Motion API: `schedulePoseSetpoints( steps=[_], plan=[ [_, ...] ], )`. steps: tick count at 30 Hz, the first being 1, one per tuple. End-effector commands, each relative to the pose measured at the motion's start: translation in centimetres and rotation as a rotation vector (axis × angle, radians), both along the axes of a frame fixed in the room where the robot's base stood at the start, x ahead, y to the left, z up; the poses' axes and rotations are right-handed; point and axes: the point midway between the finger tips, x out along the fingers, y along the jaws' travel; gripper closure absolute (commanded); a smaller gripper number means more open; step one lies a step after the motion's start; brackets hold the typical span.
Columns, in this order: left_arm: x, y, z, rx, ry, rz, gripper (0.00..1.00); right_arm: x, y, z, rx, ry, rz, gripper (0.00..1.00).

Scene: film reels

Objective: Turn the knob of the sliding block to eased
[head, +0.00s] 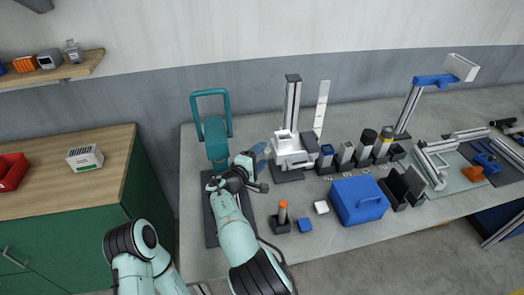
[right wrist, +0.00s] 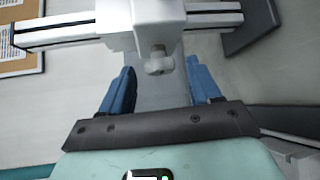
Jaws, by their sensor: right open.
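The sliding block (head: 291,143) is a white carriage on an upright grey column with a dark base. In the right wrist view the sliding block (right wrist: 153,18) sits at the top, across a white rail with a black slot. Its knob (right wrist: 159,63) is a pale lobed grip on a short stem that points toward my gripper. My right gripper (right wrist: 162,86) is open, its blue fingers on either side of the knob's line, the knob just past the tips. In the head view my right gripper (head: 262,152) is just left of the block. My left gripper is out of the picture.
A blue box (head: 358,200), a holder with an orange-topped piece (head: 282,214) and a small white block (head: 321,207) lie to the front right. Several canisters stand in a row right of the column.

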Motion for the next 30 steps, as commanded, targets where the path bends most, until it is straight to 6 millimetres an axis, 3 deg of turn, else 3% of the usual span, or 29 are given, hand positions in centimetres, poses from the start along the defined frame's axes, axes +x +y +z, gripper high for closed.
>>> schedulePoseSetpoints(
  steps=[12,13,18,25,30],
  plan=[
    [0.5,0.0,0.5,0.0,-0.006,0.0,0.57,0.9,-0.5,-0.3,0.0,0.001,0.0,0.38],
    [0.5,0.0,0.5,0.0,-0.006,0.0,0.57,0.9,-0.5,-0.3,0.0,0.0,0.0,0.41],
    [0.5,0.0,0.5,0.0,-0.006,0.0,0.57,0.9,-0.5,-0.2,0.0,0.0,0.0,0.94],
    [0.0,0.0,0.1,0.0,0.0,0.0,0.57,0.8,-0.5,-0.4,0.005,-0.01,0.0,0.94],
    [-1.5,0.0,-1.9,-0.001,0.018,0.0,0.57,0.7,-0.5,-0.9,0.021,-0.063,0.001,0.94]
  ],
)
